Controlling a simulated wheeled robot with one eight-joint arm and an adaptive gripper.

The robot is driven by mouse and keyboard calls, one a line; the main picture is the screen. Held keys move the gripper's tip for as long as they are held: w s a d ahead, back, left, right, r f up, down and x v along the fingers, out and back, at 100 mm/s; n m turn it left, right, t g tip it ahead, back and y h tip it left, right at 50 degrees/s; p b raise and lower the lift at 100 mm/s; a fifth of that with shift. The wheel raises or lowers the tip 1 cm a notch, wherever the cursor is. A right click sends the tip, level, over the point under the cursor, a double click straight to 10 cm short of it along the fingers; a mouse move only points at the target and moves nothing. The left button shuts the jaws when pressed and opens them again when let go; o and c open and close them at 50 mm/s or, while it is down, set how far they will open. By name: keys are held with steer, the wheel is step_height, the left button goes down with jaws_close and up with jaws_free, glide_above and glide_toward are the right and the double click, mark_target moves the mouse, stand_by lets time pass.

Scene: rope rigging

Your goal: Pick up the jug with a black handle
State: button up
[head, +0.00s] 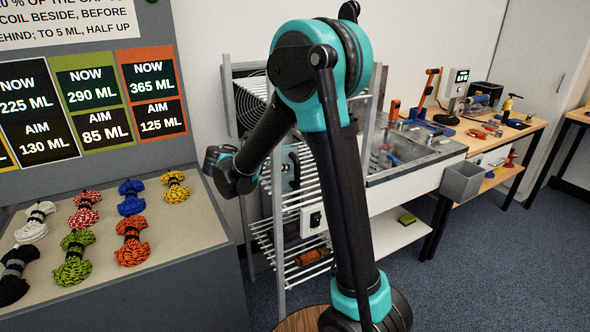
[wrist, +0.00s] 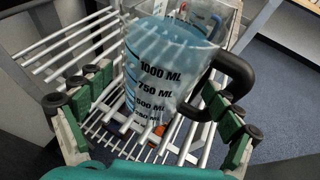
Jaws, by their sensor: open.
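The jug (wrist: 158,50) is clear, with a bluish tint and black volume marks up to 1000 ML. It stands on a rack of metal bars in the wrist view. Its black handle (wrist: 240,72) points right. My gripper (wrist: 158,100) is open, with green-padded fingers spread to the left and right of the jug's lower part. The right finger overlaps the handle's lower end in the picture; I cannot tell whether they touch. Nothing is clearly held. In the head view my arm covers part of the rack, and I cannot pick out the jug for certain.
The metal rack (head: 283,236) stands beside a sink bench (head: 408,158). Several rope coils lie on a sloping board (head: 180,232) at the left, under NOW and AIM labels. A wooden workbench (head: 510,137) with tools stands at the right. Blue carpet (head: 490,265) is open at front right.

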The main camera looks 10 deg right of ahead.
steer(key=shift+x, duration=3.8)
steer(key=shift+s+d, duration=0.15)
steer(key=shift+s, duration=0.05)
steer(key=c, duration=1.6)
steer(key=shift+c, duration=0.4)
steer(key=shift+r, duration=0.15)
